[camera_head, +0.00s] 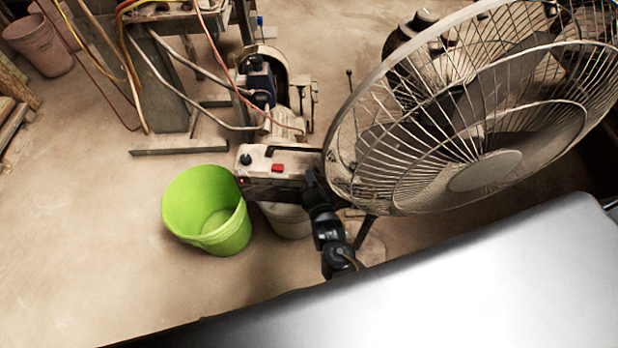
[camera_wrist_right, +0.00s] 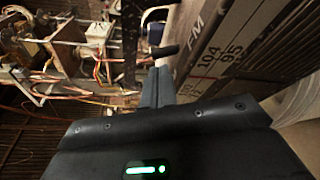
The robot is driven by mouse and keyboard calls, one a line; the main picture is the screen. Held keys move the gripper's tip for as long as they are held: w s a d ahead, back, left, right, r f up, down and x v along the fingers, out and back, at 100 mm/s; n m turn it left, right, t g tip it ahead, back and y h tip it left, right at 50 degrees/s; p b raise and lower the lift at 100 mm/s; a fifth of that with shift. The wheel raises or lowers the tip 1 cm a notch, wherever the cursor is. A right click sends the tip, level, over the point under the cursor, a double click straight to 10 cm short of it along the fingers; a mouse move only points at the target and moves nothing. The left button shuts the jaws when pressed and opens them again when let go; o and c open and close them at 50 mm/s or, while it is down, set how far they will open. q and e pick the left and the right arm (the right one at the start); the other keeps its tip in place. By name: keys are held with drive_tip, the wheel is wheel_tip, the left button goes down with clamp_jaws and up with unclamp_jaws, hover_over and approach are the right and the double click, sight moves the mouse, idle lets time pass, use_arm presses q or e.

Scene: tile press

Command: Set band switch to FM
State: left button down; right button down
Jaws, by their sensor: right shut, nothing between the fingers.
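The radio (camera_head: 262,178) is a small beige box with a black handle, a dark knob and a red button on top, standing left of the fan. In the right wrist view its dial face (camera_wrist_right: 232,50) fills the upper right, printed with FM and numbers. A short black peg (camera_wrist_right: 165,51) juts out by the dial; I cannot tell if it is the band switch. My right gripper (camera_head: 313,178) is at the radio's right end. In the wrist view its fingers (camera_wrist_right: 156,72) are closed and empty, with their tips close to the peg; contact cannot be told. My left gripper is out of view.
A large caged fan (camera_head: 480,125) stands close on the right of my right arm. A green bucket (camera_head: 207,210) is on the floor to the left of the radio. A machine (camera_head: 262,80) and a cable-hung stand (camera_head: 165,85) are behind. The floor at left is clear.

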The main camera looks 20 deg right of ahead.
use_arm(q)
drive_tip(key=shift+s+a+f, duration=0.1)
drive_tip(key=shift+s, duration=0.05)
use_arm(e)
drive_tip(key=shift+s+d, duration=0.1)
drive_tip(key=shift+d, duration=0.15)
